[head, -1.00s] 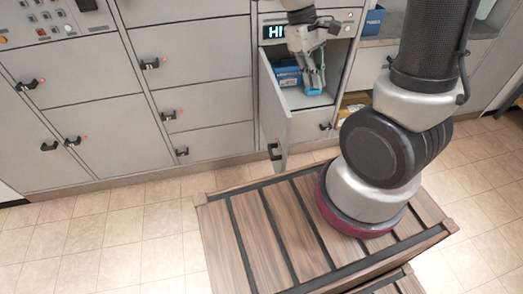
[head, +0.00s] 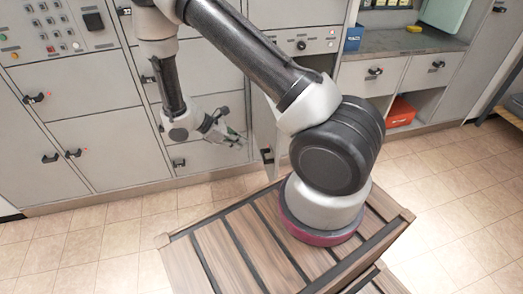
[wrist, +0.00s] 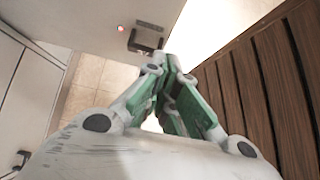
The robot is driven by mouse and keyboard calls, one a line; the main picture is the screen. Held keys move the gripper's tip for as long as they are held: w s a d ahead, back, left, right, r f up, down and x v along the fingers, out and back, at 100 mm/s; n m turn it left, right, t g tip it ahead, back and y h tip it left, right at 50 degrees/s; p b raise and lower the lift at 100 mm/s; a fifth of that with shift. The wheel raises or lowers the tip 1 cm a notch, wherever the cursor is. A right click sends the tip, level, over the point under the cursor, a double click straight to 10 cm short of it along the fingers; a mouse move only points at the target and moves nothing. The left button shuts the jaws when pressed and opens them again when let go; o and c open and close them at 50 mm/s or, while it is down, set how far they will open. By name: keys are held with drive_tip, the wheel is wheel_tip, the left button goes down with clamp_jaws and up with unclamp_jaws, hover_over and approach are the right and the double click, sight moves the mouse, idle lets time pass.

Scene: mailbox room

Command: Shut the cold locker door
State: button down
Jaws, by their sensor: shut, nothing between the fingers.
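The cold locker door (head: 263,128) stands open, swung out from the cabinet front. My arm hides much of it and the locker's opening in the head view. Its dark handle (head: 267,155) shows near the outer edge. My gripper (head: 238,142) is shut and empty, just left of the door, on its outer-face side, with a gap visible. In the wrist view, my gripper's green-padded fingers (wrist: 168,70) come together just below the door's handle (wrist: 145,38). The pale door panel (wrist: 110,12) with a small red light fills the top middle.
Closed grey lockers (head: 90,130) with dark handles line the wall at left. A counter (head: 405,42) with drawers is at right, with a red box (head: 400,112) below. My slatted wooden base lies in front. Tiled floor (head: 95,240) at left is clear.

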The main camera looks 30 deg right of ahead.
sight(274, 153)
drive_tip(key=shift+s+d+f, duration=0.5)
drive_tip(key=shift+d+f, duration=0.4)
drive_tip(key=shift+d, duration=0.6)
drive_tip(key=shift+s+d+f, duration=0.5)
drive_tip(key=shift+d+f, duration=0.35)
drive_tip(key=shift+d, duration=0.6)
drive_tip(key=shift+s+d+f, duration=0.5)
drive_tip(key=shift+d+f, duration=0.4)
drive_tip(key=shift+d, duration=0.6)
drive_tip(key=shift+d, duration=0.15)
